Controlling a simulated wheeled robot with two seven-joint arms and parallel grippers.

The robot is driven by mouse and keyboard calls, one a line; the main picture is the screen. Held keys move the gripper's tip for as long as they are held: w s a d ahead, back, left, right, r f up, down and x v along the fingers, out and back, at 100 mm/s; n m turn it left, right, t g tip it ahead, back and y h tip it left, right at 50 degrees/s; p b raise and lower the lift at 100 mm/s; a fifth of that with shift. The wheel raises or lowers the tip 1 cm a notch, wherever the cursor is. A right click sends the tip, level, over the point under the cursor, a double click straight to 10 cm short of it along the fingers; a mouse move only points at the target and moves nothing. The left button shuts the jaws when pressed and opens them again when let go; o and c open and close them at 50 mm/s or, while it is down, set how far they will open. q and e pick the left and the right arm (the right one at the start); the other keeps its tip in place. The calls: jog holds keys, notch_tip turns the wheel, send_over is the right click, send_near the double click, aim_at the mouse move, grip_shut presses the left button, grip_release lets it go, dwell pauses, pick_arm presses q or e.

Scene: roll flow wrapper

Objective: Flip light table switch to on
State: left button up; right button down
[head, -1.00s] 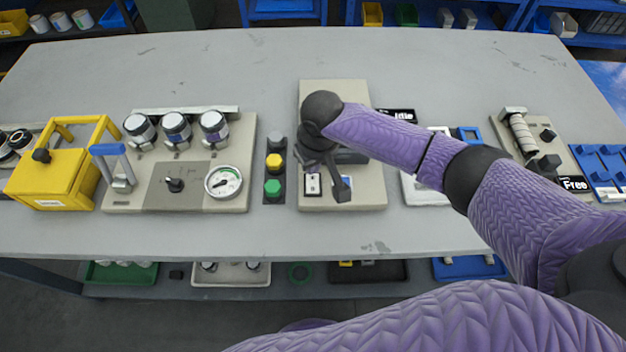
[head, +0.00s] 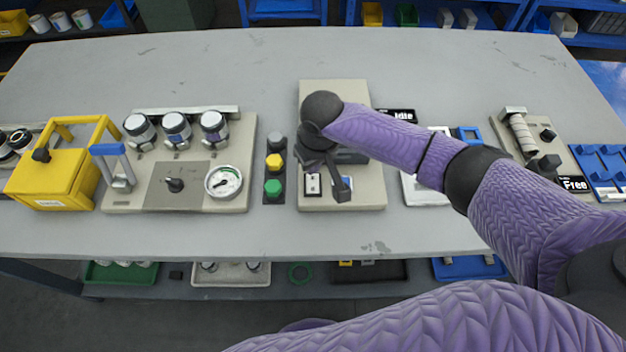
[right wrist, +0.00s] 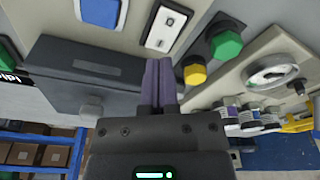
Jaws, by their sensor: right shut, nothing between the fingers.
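A beige panel (head: 315,95) stands on the table under my right arm. Near its front edge is a white rocker switch (head: 313,186) in a dark frame. The switch (right wrist: 166,28) also shows in the right wrist view; its on or off position is too small to tell. My right gripper (head: 342,190) is over the panel, just right of the switch. In the right wrist view its shut, empty fingers (right wrist: 159,64) end close to the switch's frame; I cannot tell whether they touch. My left gripper is not in view.
A blue part (right wrist: 102,10) and a dark box (right wrist: 85,75) sit on the same panel. Left of it is a strip with a green button (head: 273,188) and a yellow button (head: 274,162). A gauge panel (head: 130,198) stands farther left. The table's back is clear.

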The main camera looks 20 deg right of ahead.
aim_at(313, 179)
jog(key=shift+f+b, duration=0.55)
jog(key=shift+f, duration=0.6)
dwell(0.4)
notch_tip(313, 179, up, 7)
jog(key=p, duration=0.8)
jog(key=shift+r, duration=0.15)
jog(key=shift+s, duration=0.1)
